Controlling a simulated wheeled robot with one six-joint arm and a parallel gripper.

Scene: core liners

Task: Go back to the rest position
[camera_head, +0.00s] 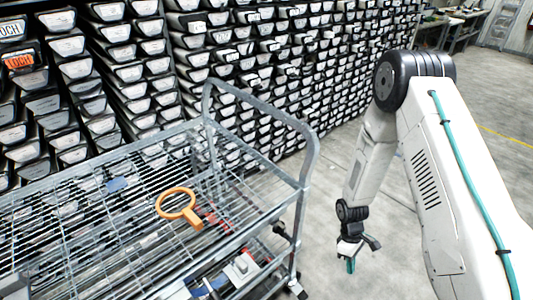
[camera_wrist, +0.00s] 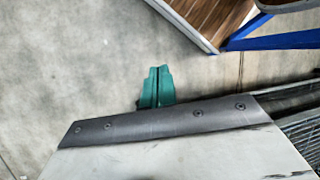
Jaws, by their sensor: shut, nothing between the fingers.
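My gripper (camera_head: 351,265) hangs low over the concrete floor in the head view, to the right of the wire cart. Its green fingers also show in the wrist view (camera_wrist: 157,87), pressed together with only a thin line between them. It is shut and holds nothing. My white arm is bent, with the forearm pointing down. Part of my own pale body covers the bottom of the wrist view and hides what lies under it.
A grey wire-mesh cart (camera_head: 312,160) stands at left, with an orange ring-shaped tool (camera_head: 178,205) on its top shelf. Racks of core liners (camera_head: 270,50) fill the wall behind. A blue-framed wooden-topped piece (camera_wrist: 205,18) is at the wrist view's top. Floor (camera_head: 490,150) at right is clear.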

